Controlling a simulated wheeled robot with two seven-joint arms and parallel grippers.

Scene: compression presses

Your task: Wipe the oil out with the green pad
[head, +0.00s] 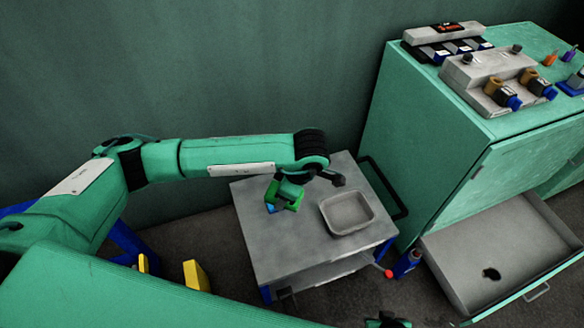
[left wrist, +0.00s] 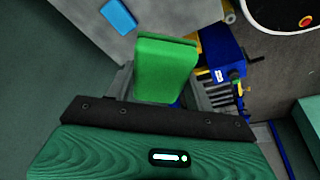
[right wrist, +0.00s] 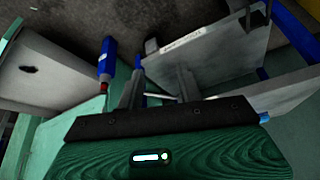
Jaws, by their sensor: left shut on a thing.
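My left gripper (head: 284,198) is over the left part of the grey cart top. It is shut on the green pad (left wrist: 165,68), which stands between its fingers in the left wrist view; its exact height over the cart is hard to tell. A dark oil patch (head: 491,273) lies on the floor of the pulled-out grey drawer (head: 462,266) at the right. The patch also shows in the right wrist view (right wrist: 28,69). My right gripper (right wrist: 158,90) is empty with its fingers apart, low near the drawer and cart; only its top shows at the head view's bottom edge.
A blue pad (left wrist: 118,16) lies on the cart (head: 290,245). An empty grey tray (head: 347,228) sits at the cart's right. A blue bottle (head: 406,263) is between cart and drawer. The green cabinet (head: 425,130) carries fittings on top.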

